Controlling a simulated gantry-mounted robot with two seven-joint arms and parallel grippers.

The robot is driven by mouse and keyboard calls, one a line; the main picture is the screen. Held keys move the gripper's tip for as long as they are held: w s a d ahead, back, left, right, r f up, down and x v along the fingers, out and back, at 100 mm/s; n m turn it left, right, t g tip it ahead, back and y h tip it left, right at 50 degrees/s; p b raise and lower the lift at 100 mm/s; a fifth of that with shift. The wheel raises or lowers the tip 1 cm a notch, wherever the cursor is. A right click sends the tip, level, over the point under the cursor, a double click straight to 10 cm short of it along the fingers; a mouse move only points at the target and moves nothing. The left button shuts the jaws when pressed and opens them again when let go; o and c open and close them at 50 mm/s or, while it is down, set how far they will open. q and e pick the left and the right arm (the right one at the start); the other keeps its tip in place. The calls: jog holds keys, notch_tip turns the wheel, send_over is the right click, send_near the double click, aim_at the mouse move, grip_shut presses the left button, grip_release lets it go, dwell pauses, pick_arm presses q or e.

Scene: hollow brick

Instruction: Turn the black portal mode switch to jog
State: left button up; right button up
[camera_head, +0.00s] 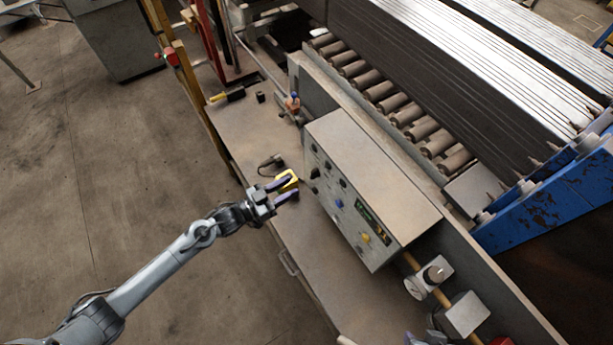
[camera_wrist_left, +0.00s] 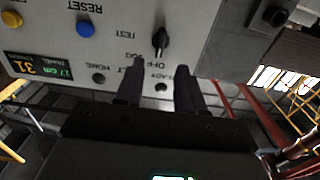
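The black mode switch (camera_wrist_left: 160,42) sits on the grey control panel in the left wrist view, which shows the panel upside down. Its narrow end points down in the picture, towards the OFF lettering; the JOG lettering lies just to the left of OFF. In the head view the switch (camera_head: 315,173) is a small black knob on the front of the control box (camera_head: 375,175). My left gripper (camera_head: 287,190) is open and empty, a short way in front of the panel. Its two dark fingers (camera_wrist_left: 158,80) point at the panel below the switch, apart from it.
A blue button (camera_wrist_left: 85,28), a yellow button (camera_wrist_left: 12,18) and a lit display (camera_wrist_left: 38,66) share the panel. A yellow item (camera_head: 289,177) and a dark item (camera_head: 270,161) lie on the bench (camera_head: 245,135) near my left gripper. Rollers (camera_head: 395,95) run behind the box.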

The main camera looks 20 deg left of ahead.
aim_at(311, 175)
pick_arm(q)
jog(key=p+x, duration=0.1)
jog(key=x, duration=0.6)
jog(key=shift+w+d, duration=0.1)
grip_shut()
